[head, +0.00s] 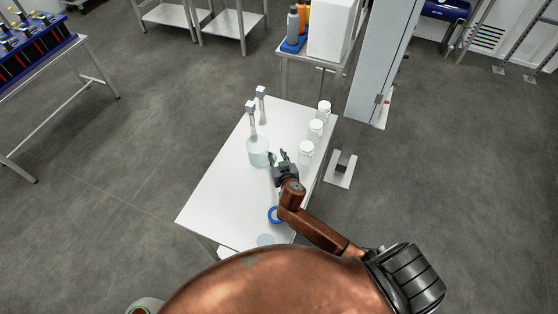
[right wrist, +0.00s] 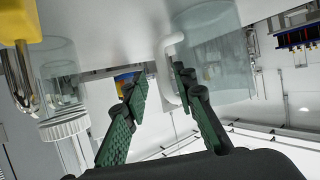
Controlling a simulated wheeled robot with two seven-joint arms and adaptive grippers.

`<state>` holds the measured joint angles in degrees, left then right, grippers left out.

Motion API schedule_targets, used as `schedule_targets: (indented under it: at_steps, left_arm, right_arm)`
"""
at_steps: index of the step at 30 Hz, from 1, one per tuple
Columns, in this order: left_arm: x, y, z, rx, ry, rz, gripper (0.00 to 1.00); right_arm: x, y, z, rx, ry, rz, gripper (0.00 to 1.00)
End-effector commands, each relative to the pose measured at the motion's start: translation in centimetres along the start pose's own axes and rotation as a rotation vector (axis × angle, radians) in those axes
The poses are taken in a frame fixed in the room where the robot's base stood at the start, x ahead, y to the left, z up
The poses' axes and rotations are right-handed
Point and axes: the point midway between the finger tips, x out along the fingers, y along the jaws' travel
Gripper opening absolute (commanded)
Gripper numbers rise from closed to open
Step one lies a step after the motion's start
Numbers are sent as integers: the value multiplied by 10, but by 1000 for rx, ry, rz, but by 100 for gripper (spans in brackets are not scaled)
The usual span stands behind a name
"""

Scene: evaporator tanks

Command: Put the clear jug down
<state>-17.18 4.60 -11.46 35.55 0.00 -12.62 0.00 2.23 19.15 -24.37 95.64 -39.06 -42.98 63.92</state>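The clear jug (head: 258,152) stands upright on the white table (head: 215,200), near the middle. In the right wrist view it shows at the upper right (right wrist: 208,55), with its pale handle (right wrist: 170,70) facing my gripper. My right gripper (head: 278,157) is beside the jug on its handle side. In the right wrist view, its green fingers (right wrist: 158,85) are apart, with the handle close to the right-hand finger. Whether that finger touches the handle cannot be told. My left gripper is not in view.
Several white-lidded jars line the table's right edge, one close to my gripper (head: 306,150). Two slim grey-topped items (head: 251,107) stand behind the jug. A blue ring (head: 274,215) lies nearer me. The table's left front is clear.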

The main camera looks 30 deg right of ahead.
Motion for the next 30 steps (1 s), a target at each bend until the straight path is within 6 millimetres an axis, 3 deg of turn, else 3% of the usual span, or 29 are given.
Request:
schedule_targets:
  at_steps: [12, 18, 25, 30]
  left_arm:
    - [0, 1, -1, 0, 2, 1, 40]
    - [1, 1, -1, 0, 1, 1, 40]
    - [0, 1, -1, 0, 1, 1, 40]
    - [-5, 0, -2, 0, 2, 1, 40]
  right_arm:
    - [-79, 0, 0, 4, 0, -1, 26]
    - [-109, -1, 0, 2, 1, -2, 26]
    - [-119, -1, -1, -78, 1, 1, 13]
    - [-113, -4, 0, -416, -4, 4, 12]
